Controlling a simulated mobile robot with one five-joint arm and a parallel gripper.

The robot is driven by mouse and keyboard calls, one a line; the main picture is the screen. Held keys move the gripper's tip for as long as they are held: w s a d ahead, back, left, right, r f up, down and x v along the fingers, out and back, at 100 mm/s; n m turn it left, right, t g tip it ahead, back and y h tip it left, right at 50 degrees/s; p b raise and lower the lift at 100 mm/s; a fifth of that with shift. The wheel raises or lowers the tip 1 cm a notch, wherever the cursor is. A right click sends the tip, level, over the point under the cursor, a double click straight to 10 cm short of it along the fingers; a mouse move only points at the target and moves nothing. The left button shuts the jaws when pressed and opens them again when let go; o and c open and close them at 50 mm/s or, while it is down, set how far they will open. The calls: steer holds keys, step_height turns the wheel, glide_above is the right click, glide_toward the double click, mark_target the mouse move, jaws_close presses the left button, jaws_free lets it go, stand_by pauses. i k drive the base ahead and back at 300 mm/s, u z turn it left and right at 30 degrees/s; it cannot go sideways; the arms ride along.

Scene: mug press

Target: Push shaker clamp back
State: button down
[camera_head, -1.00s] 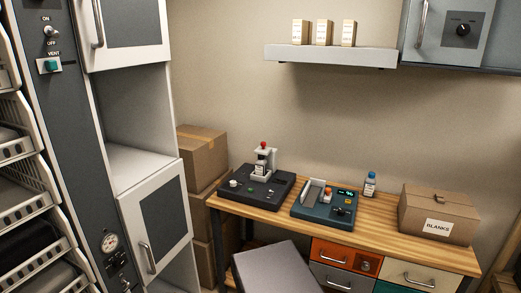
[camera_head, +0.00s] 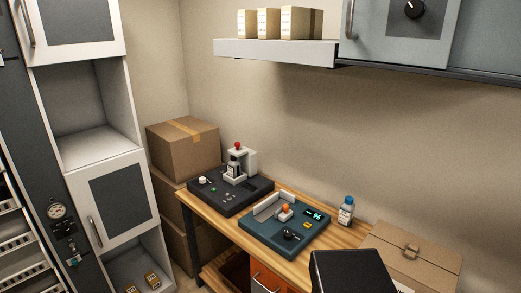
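The teal shaker (camera_head: 262,236) sits on the wooden bench. Its pale clamp plate (camera_head: 272,207) stands upright along the left and back side of its top. An orange-topped knob (camera_head: 285,210) sits just to the right of the plate. A lit display (camera_head: 314,215) and a black dial (camera_head: 291,235) are on the shaker's right side. My gripper is not in view, and nothing touches the clamp.
A black press (camera_head: 225,198) with a red knob stands left of the shaker. A blue-capped bottle (camera_head: 346,209) and a cardboard box (camera_head: 420,260) are to the right. A dark block (camera_head: 350,270), possibly part of me, covers the bench front. A shelf (camera_head: 275,50) hangs above.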

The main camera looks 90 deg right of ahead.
mark_target(237, 151)
steer(key=u, duration=0.35)
steer(key=k, duration=0.3)
steer(key=z, duration=1.2)
steer(key=i, duration=0.95)
steer(key=z, duration=0.05)
